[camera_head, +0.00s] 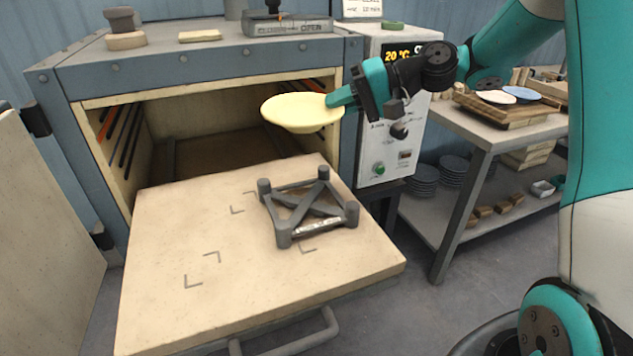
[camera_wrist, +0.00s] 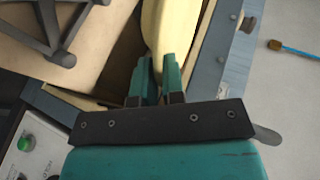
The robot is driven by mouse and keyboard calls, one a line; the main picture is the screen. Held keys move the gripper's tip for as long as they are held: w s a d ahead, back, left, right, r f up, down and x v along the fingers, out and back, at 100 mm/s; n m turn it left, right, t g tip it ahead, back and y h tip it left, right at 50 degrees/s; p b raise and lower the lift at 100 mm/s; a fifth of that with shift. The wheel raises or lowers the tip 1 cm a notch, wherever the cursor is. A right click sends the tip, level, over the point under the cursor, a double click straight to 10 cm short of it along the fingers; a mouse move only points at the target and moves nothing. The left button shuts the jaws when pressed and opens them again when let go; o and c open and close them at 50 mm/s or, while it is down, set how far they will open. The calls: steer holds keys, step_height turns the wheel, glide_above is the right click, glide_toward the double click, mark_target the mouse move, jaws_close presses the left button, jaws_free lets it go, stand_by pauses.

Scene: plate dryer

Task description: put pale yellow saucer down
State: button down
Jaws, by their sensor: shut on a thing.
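The pale yellow saucer (camera_head: 301,112) is in the air, roughly level, above the back of the pulled-out dryer shelf. My gripper (camera_head: 338,99) is shut on its right rim. In the wrist view, the teal fingers of my gripper (camera_wrist: 160,78) pinch the edge of the saucer (camera_wrist: 170,28). The beige shelf (camera_head: 165,290) sticks out of the open dryer. A dark grey four-posted stand (camera_head: 309,205) with crossed bars stands on the shelf's right part, below the saucer and nearer the front. It also shows in the wrist view (camera_wrist: 62,58).
The dryer's top edge (camera_head: 200,62) is behind and above the saucer. A control box (camera_head: 385,150) stands right of the shelf. A side table (camera_head: 490,125) holds a board with small plates. The shelf's left part, with corner marks, is clear.

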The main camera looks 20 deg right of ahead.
mark_target(335, 195)
step_height(335, 195, down, 17)
steer(key=shift+f+b, duration=0.15)
steer(key=shift+b, duration=0.5)
steer(key=shift+f, duration=0.15)
steer(key=c, duration=1.2)
jaws_free()
